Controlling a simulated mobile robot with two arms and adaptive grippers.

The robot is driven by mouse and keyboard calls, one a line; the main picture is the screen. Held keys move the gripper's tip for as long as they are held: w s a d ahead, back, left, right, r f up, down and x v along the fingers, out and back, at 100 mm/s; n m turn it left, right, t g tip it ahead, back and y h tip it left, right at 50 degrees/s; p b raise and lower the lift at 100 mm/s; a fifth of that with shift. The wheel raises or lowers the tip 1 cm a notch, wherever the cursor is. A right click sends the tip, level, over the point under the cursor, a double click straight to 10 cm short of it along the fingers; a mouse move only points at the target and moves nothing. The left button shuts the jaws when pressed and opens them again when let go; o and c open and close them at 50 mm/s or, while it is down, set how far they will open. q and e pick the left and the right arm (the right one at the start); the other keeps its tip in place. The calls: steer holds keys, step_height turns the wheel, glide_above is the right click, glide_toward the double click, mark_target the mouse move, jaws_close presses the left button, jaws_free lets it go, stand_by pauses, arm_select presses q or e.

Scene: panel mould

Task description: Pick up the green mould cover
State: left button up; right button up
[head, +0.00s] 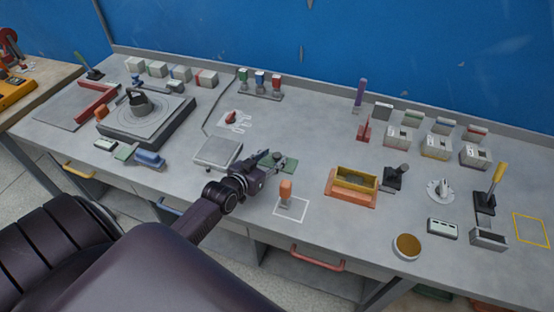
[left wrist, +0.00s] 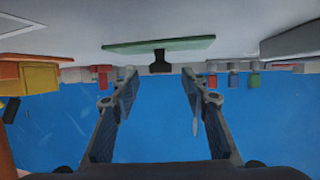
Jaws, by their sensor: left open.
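The green mould cover (head: 291,164) is a flat green plate with a dark knob, lying on the grey bench near the middle of the head view. My left gripper (head: 268,166) is low over the bench at the cover's left side and partly hides it. In the left wrist view, which looks upside down, the cover (left wrist: 180,45) lies ahead with its dark knob in line with the gap between the fingers. My left gripper (left wrist: 159,82) is open and empty there. I cannot tell how far the knob is from the fingertips. My right gripper is not in view.
An orange mould box (head: 352,198) stands right of the cover. An orange-handled tool (head: 285,190) stands in a white outline close to my left gripper. A grey square plate (head: 216,152) lies to the left.

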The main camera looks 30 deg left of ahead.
mark_target(277, 155)
arm_select(q)
steer(key=shift+x, duration=1.75)
steer(key=shift+s+a+f, duration=0.1)
steer(key=shift+f, duration=0.05)
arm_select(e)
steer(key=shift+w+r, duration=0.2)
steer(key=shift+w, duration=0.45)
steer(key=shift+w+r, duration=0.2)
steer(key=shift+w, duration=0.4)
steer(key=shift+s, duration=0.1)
arm_select(q)
steer(key=c, duration=0.5)
jaws_close()
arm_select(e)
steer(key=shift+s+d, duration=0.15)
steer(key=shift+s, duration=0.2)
